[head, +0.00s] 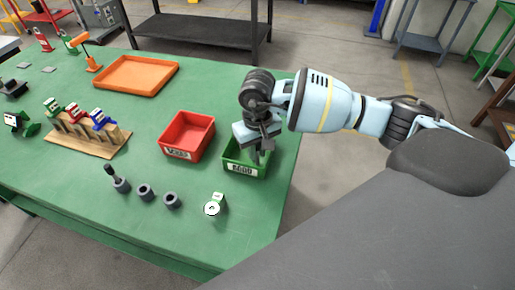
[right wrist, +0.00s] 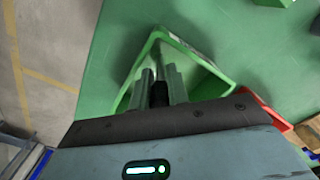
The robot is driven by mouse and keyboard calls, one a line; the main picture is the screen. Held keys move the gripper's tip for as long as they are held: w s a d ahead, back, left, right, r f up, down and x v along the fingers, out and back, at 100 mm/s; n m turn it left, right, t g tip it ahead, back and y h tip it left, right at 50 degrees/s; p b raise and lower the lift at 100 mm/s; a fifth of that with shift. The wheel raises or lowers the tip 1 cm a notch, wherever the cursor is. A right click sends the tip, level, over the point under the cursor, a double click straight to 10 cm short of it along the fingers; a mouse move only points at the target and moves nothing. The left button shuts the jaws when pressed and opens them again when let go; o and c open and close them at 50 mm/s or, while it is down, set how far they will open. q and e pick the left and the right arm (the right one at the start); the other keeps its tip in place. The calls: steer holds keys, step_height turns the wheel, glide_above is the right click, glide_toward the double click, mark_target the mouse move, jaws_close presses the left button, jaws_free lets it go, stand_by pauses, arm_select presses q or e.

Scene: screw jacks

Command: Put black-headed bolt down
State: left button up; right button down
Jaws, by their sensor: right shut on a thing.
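My right gripper (head: 258,154) points down into the green bin (head: 246,171), which stands near the table's right edge. In the right wrist view its fingers (right wrist: 158,90) are shut on a dark piece between them, the black-headed bolt (right wrist: 160,93). The fingertips are inside the outline of the bin's green rim (right wrist: 207,61). The bolt is mostly hidden by the fingers, and I cannot tell whether it touches the bin floor. My left gripper is not in view.
A red bin (head: 188,134) stands just left of the green one. Several dark cylinders (head: 145,192) and a small white-and-green device (head: 214,205) stand in front. A wooden rack (head: 88,136) with coloured jacks and an orange tray (head: 136,76) are further left.

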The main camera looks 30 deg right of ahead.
steer(key=shift+f, duration=0.2)
steer(key=c, duration=1.6)
jaws_free()
steer(key=shift+r, duration=0.1)
step_height(320, 180, up, 12)
steer(key=shift+r+b, duration=0.2)
steer(key=shift+b, duration=0.2)
